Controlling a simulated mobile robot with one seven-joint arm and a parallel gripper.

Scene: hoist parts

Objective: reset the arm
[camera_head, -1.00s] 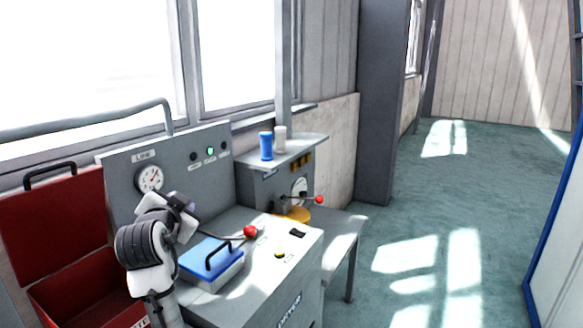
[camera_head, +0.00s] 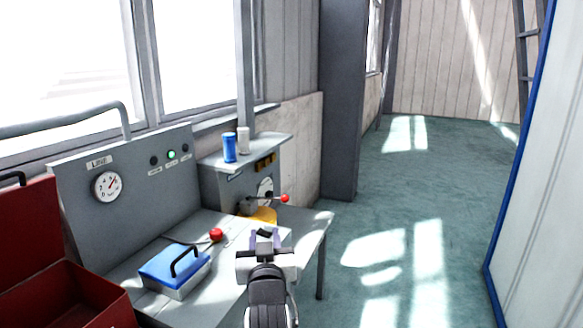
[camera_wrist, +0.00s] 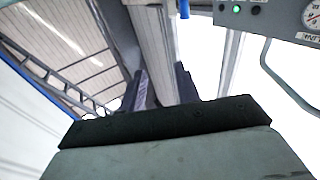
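My gripper (camera_head: 263,234) is at the lower middle of the head view, over the right part of the grey control console (camera_head: 138,283) as seen there. In the wrist view its two dark fingers (camera_wrist: 163,86) stand apart with nothing between them. It holds nothing. My arm below it hides part of the console and the floor. The wrist view is upside down and shows window frames, the ladder and the gauge panel.
An open red toolbox (camera_head: 72,300) stands left. A blue can (camera_head: 229,148) and a white can (camera_head: 243,140) stand on a shelf. Open floor (camera_head: 400,190) lies right, before a blue-edged panel (camera_head: 545,210).

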